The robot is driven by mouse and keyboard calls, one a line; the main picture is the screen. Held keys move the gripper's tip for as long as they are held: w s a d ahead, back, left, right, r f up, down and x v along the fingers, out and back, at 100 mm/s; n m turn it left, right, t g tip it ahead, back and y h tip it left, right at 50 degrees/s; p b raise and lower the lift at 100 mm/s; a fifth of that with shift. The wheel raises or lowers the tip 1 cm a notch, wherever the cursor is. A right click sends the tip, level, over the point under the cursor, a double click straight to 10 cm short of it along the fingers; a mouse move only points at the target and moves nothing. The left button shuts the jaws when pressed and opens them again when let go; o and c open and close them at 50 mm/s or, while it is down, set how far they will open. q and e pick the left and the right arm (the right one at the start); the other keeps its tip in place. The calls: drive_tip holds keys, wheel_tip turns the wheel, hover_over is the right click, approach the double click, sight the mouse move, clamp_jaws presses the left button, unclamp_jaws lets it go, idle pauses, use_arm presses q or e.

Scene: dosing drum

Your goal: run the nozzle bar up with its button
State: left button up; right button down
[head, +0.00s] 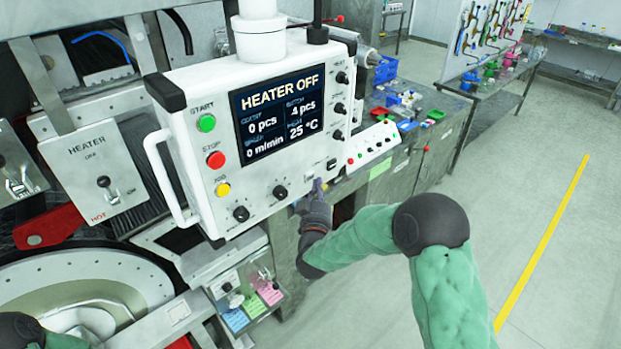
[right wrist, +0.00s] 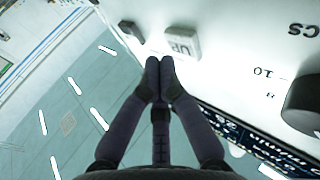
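The UP button (right wrist: 183,42) is a pale grey block on the white control panel in the right wrist view. My right gripper (right wrist: 160,68) has its two dark fingers together, empty, with the tips close to the button; I cannot tell whether they touch it. In the head view my right gripper (head: 318,187) is at the lower right edge of the control panel (head: 262,187). The panel's screen (head: 275,108) reads HEATER OFF. I cannot make out the nozzle bar. My left gripper is out of view; only part of the left arm shows at the bottom left.
Green, red and yellow buttons (head: 215,160) line the panel's left side, near a white handle (head: 165,180). A dark knob (right wrist: 305,105) is right of the gripper in the right wrist view. A small white button box (head: 372,145) stands behind the panel. The floor at right is clear.

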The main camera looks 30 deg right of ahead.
drive_tip(key=shift+w, duration=0.1)
idle(0.7)
drive_tip(key=shift+w+a+b, duration=0.15)
drive_tip(key=shift+w+b, duration=0.15)
drive_tip(key=shift+b, duration=0.1)
drive_tip(key=shift+w+a, duration=0.1)
drive_tip(key=shift+w, duration=0.3)
idle(0.7)
drive_tip(key=shift+s+b, duration=0.2)
drive_tip(key=shift+b, duration=0.15)
drive_tip(key=shift+s+d, duration=0.2)
drive_tip(key=shift+s, duration=0.4)
drive_tip(key=s, duration=0.2)
drive_tip(key=s+d+b, duration=0.1)
drive_tip(key=s, duration=0.2)
drive_tip(key=shift+d, duration=0.15)
